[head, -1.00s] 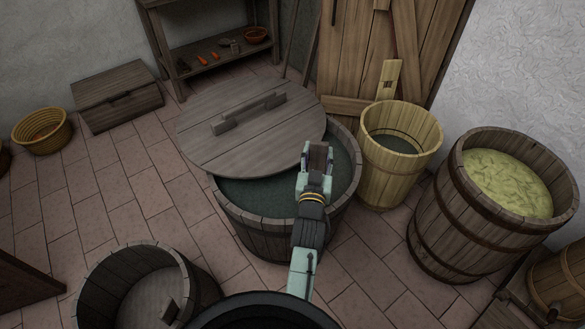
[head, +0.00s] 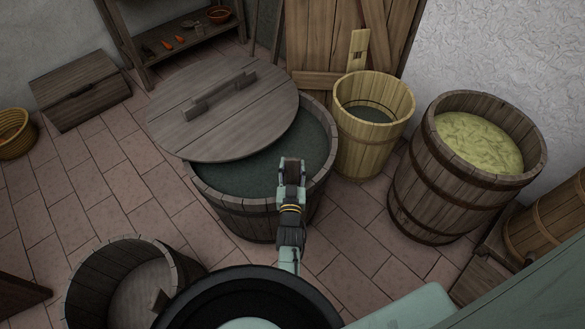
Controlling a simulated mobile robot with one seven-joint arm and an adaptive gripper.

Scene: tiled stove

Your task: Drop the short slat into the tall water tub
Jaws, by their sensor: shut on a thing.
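My gripper (head: 291,172) is shut on a short brown wooden piece, the short slat (head: 292,164), seen mostly end-on between the fingers. In the picture they overlap the near right part of a wide dark wooden tub (head: 247,214) holding dark water (head: 312,140). Their height above it is hard to tell. A round plank lid (head: 235,125) with a bar handle covers the tub's back left part. Behind to the right stands a narrower pale stave tub (head: 365,148) with one raised stave and dark water inside; my gripper is apart from it.
A barrel of yellowish contents (head: 420,190) stands at right. An empty-looking dark tub (head: 95,290) is at front left. A chest (head: 85,97), a shelf (head: 195,45) and a basket (head: 14,135) are farther back.

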